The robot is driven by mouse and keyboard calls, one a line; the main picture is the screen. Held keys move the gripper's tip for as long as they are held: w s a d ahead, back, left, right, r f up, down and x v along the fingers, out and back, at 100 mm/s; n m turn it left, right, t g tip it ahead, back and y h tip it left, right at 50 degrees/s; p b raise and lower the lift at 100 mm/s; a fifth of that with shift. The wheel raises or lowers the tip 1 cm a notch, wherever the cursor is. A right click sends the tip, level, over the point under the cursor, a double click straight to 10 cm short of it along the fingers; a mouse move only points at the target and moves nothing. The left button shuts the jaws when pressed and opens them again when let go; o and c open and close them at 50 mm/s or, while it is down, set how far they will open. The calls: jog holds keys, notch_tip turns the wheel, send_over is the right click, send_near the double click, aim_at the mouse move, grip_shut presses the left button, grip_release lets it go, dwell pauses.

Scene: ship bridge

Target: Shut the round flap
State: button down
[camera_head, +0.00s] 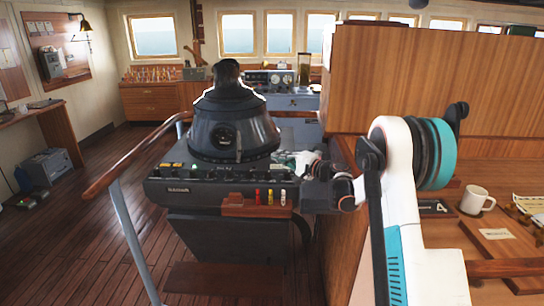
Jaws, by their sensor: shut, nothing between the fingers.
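A black cone-shaped hood (235,118) stands on the dark console (180,190) in the middle of the view. A round dark port (225,137) shows on its front face. I cannot clearly make out a separate flap or how far it stands open. My arm comes in from the lower right, and its forearm runs behind the white and teal elbow. My gripper (306,163) is shut and empty, small in view, over the right end of the console and to the right of the hood. Whether it touches anything is hard to tell.
A wooden handrail (130,160) curves along the console's left side. A tall wooden partition (420,90) stands at the right. The plank floor at left is largely clear.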

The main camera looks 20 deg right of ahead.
jog(key=s+a+b+x, duration=0.1)
jog(key=a+b+x, duration=0.1)
jog(key=x, duration=0.9)
jog(key=shift+s+a+b, duration=0.15)
jog(key=shift+a+b, duration=0.05)
jog(key=shift+b, duration=0.25)
jog(key=shift+a, duration=0.2)
